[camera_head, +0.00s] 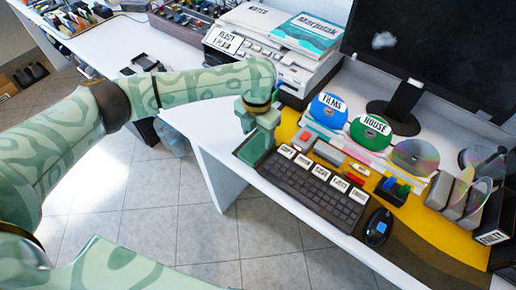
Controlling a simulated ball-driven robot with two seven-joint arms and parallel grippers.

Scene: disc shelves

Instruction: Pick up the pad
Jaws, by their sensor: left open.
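My left gripper (258,120) is open and points down over the left end of the desk, just left of the keyboard. My right gripper is not in view.
A black keyboard (312,190) with white labels lies on the desk, with a mouse (377,228) to its right. Behind are a blue "FILMS" disc (328,113), a green "HOUSE" disc (371,134) and a monitor (440,50). The printer (262,55) stands at back left.

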